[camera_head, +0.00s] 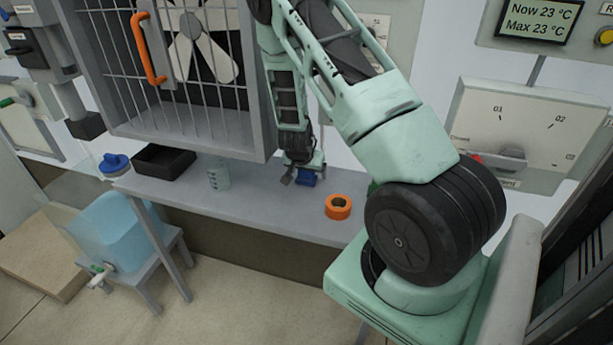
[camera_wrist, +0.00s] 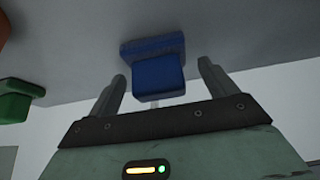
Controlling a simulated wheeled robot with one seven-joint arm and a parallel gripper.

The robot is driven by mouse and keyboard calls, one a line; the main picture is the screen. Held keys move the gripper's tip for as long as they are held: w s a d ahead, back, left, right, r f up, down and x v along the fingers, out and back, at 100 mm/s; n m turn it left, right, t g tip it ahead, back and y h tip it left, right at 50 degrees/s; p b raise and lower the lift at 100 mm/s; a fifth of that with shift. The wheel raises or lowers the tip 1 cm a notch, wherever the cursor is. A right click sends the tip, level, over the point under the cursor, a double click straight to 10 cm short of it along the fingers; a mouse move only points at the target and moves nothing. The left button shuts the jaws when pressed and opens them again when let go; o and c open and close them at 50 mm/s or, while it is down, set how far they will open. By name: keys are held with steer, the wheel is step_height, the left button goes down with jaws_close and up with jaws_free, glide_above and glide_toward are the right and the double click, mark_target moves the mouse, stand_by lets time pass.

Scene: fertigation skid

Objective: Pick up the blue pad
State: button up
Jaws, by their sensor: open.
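The blue pad (camera_head: 306,178) lies on the grey bench under my gripper in the head view, partly hidden by it. In the wrist view the blue pad (camera_wrist: 158,75) shows as a block with a wider part behind it, between and just beyond the two fingertips. My gripper (camera_head: 303,173) points down at the bench. In the wrist view my gripper (camera_wrist: 161,78) is open, with a finger on each side of the pad and gaps visible. I cannot tell whether either finger touches it.
An orange ring (camera_head: 338,207) is right of the pad on the bench (camera_head: 262,203). A clear beaker (camera_head: 218,176), a black tray (camera_head: 163,160) and a blue knob-like object (camera_head: 114,163) are left. A barred fan cage (camera_head: 190,130) overhangs the bench. A green object (camera_wrist: 18,98) shows left in the wrist view.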

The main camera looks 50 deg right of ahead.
steer(key=c, duration=1.1)
steer(key=shift+a+r+b, duration=0.25)
steer(key=shift+r+b, duration=0.05)
steer(key=shift+r, duration=0.1)
step_height(320, 180, up, 6)
steer(key=shift+r, duration=0.1)
steer(key=s+a, duration=0.2)
steer(key=a, duration=0.4)
steer(key=s+a, duration=0.3)
steer(key=a, duration=0.3)
steer(key=s+a, duration=0.2)
steer(key=a, duration=0.4)
steer(key=shift+s, duration=0.3)
steer(key=shift+o, duration=0.5)
